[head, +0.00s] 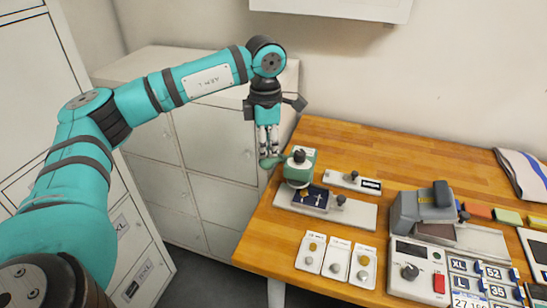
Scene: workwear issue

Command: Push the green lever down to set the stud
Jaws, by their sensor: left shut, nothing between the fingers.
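The green-bodied press (301,163) stands at the left end of the wooden table, on a pale base plate with a dark navy piece lying on it. Its green lever (271,162) sticks out to the left, past the table's left edge. My left gripper (269,151) points down with its fingers shut and empty, right at the lever's end. In this view I cannot tell whether the fingertips touch the lever or hover just above it. The stud itself is too small to make out. My right gripper is not in view.
Small cards with round pieces (338,255) lie at the table's front. A grey machine with a red switch (420,262) stands to the right, beside number tags (482,283). Pale lockers (212,140) stand left of the table.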

